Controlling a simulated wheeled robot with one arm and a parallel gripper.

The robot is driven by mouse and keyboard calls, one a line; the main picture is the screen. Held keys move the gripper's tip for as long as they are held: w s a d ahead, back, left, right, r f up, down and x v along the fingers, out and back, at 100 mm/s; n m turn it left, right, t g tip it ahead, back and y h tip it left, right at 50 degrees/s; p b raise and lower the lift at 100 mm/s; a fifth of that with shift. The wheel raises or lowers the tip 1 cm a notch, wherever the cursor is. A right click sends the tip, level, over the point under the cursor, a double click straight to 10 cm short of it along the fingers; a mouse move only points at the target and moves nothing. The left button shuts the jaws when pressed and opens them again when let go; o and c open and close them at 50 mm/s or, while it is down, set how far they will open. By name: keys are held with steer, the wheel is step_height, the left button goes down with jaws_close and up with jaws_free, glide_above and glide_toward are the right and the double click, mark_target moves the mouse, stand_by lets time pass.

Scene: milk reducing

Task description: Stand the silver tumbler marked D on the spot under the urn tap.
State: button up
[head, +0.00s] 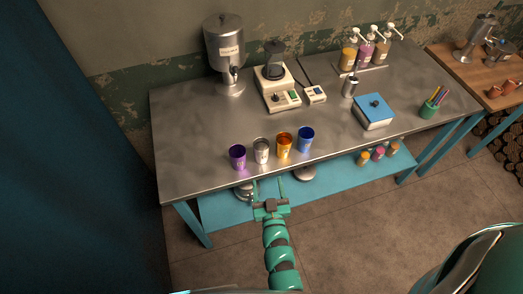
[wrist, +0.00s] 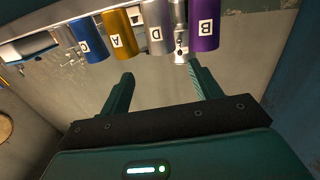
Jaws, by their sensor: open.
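The silver tumbler marked D (head: 261,151) stands upright near the table's front edge, between a purple tumbler (head: 238,157) and an orange tumbler (head: 285,146). Its D label shows in the wrist view, on the silver tumbler (wrist: 157,32). The urn (head: 225,55) stands at the table's back left, with its tap (head: 235,72) facing front. The spot under the tap is too small to make out clearly. My gripper (head: 268,182) is open and empty, in front of the table edge and short of the tumblers. In the wrist view its fingers (wrist: 160,85) are spread, pointing toward the tumblers.
A blue tumbler (head: 306,139) stands right of the orange one. A machine with a dark hopper (head: 275,75) stands right of the urn. A blue box (head: 374,111) and pump bottles (head: 365,50) are farther right. The table between urn and tumblers is clear.

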glide_toward(261, 142)
steer(key=w, duration=0.4)
steer(key=shift+a+b, duration=0.2)
steer(key=shift+b, duration=0.15)
steer(key=shift+w+a+f+b, duration=0.1)
steer(key=shift+w+a, duration=0.05)
steer(key=shift+w, duration=0.75)
steer(key=shift+w+a+f+b, duration=0.1)
steer(key=shift+w+a, duration=0.05)
steer(key=shift+w, duration=0.7)
steer(key=shift+w+a+f+b, duration=0.1)
steer(key=shift+w, duration=0.8)
steer(key=shift+c, duration=0.2)
steer(key=c, duration=0.8)
steer(key=shift+r, duration=0.15)
